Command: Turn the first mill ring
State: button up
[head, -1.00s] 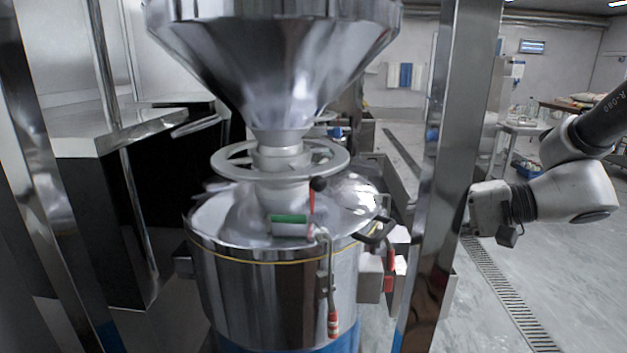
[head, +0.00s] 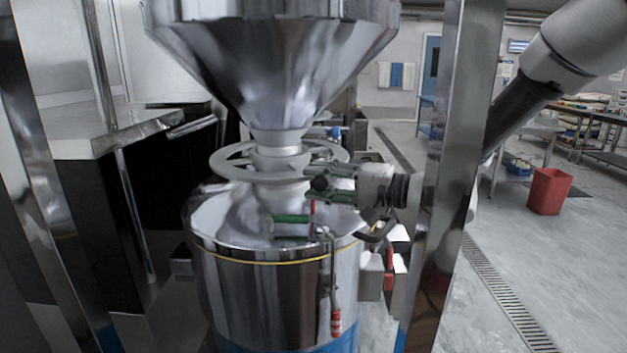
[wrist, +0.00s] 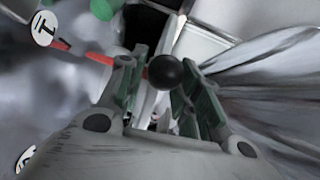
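The mill ring (head: 232,168) is a pale grey spoked wheel around the neck below the steel hopper in the head view. A black ball knob (head: 318,183) is at its front right side. My gripper (head: 316,184) has come in from the right, its two fingers apart above and below the knob. In the wrist view, the black knob (wrist: 166,72) shows between the fingertips of my gripper (wrist: 162,78), with a gap between the fingers. Whether the fingers touch the knob is not clear. My gripper hides part of the ring's right side.
The steel hopper (head: 275,65) is directly above the ring and the steel drum (head: 265,290) below. A red-handled lever (head: 335,320) and a green part (head: 290,218) are close under my gripper. A steel post (head: 440,200) stands to the right, beside my arm. Open floor lies beyond it.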

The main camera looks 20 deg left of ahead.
jog(key=shift+w+a, duration=0.1)
jog(key=shift+a, duration=0.75)
grip_shut()
jog(key=shift+w+d, duration=0.15)
